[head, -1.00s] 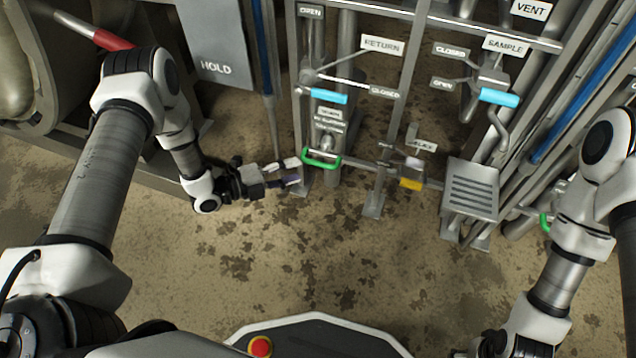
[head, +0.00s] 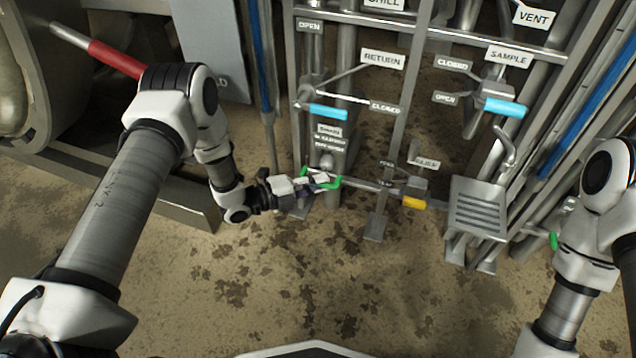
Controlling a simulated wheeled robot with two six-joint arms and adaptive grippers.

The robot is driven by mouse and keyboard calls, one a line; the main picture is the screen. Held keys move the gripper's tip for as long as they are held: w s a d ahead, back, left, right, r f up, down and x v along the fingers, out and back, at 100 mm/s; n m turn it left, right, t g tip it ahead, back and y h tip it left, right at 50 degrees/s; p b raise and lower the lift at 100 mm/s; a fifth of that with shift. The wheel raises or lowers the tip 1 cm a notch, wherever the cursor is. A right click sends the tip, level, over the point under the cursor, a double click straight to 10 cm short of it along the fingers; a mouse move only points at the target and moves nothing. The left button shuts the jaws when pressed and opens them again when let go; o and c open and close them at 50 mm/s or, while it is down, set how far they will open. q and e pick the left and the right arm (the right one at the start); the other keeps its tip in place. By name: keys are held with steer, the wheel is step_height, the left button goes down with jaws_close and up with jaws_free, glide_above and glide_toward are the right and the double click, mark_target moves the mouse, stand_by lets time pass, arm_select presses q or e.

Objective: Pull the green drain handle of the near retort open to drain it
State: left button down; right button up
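The green drain handle (head: 336,183) is a small loop low on the near pipe rack, beside an upright pipe below a small label plate. My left gripper (head: 320,184) comes in from the left, and its fingertips overlap the loop. The fingers cover the middle of the handle; its left and right ends show. I cannot tell whether the fingers are closed on it or only around it. My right arm shows at the right edge, and its gripper is out of the picture.
Blue handles (head: 328,111) sit on the RETURN and SAMPLE valves above. A yellow handle (head: 414,203) and a slotted grey step (head: 478,207) are to the right. A second green handle (head: 554,241) is far right. The stained floor (head: 300,270) in front is clear.

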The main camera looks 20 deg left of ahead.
arm_select(q)
steer(key=shift+s+r+p, duration=0.1)
steer(key=shift+s+p, duration=0.15)
steer(key=shift+p, duration=0.1)
steer(key=s+p, duration=0.4)
steer(key=s, duration=0.3)
steer(key=shift+s+f+p, duration=0.2)
steer(key=shift+s+p, duration=0.1)
steer(key=shift+p, duration=0.1)
steer(key=c, duration=1.1)
jaws_free()
steer(key=shift+c, duration=0.2)
steer(key=shift+a, duration=0.1)
steer(key=v, duration=1.2)
